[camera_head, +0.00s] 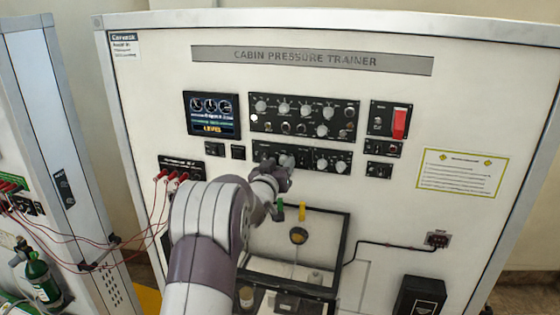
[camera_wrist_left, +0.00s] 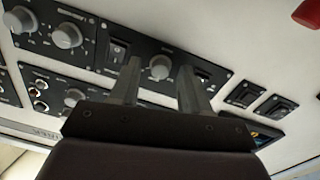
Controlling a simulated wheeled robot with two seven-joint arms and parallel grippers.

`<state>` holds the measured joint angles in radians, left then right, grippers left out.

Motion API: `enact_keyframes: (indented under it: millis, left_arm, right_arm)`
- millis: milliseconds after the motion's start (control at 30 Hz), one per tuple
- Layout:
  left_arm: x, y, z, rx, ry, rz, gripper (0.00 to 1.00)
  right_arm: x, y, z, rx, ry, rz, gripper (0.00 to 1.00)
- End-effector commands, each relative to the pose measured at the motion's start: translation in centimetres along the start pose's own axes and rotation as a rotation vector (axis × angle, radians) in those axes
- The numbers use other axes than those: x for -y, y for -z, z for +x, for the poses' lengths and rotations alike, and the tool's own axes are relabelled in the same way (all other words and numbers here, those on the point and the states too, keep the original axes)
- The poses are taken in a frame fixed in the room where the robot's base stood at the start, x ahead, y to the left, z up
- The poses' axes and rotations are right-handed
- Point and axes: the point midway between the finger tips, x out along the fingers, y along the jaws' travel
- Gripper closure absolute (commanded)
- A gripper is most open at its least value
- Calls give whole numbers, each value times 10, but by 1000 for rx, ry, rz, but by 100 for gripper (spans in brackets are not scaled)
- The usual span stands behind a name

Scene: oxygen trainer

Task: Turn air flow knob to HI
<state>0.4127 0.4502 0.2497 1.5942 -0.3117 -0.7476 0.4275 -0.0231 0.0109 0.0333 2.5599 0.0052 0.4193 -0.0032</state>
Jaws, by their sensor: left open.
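The lower black control panel has a grey round knob (camera_head: 287,161) in its left section, close to my left gripper (camera_head: 280,178). The wrist view is turned upside down. There, my open left gripper (camera_wrist_left: 158,82) has one finger on each side of this grey knob (camera_wrist_left: 160,67). I cannot tell whether the fingertips touch it or the panel. The labels are too small to read, so I cannot confirm which knob is air flow or its setting. My right gripper is not in view.
Two similar knobs (camera_head: 331,165) sit just right of that section. A rocker switch (camera_wrist_left: 118,50) is close beside one finger. The upper panel (camera_head: 305,117) has several knobs. Below is an open black-framed compartment (camera_head: 347,235). Red cables (camera_head: 160,200) hang at left.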

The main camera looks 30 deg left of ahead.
Motion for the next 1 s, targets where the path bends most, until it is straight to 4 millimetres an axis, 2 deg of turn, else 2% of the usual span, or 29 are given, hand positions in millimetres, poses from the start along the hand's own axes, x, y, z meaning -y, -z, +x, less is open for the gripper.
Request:
enact_keyframes:
  millis: [100, 133, 267, 500, 667, 1000]
  left_arm:
    - [0, 0, 0, 0, 0, 0, 53]
    - [0, 0, 0, 0, 0, 0, 57]
    - [0, 0, 0, 0, 0, 0, 99]
    - [0, -1, 0, 1, 0, 3, 100]
    - [0, -3, 0, 0, 0, 33, 100]
    - [1, -8, 0, 4, 1, 256, 100]
  right_arm:
    - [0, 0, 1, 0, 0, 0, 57]
    - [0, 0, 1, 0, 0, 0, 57]
    - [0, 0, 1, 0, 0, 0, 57]
    - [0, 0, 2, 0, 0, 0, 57]
    - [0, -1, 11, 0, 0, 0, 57]
    - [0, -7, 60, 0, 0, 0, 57]
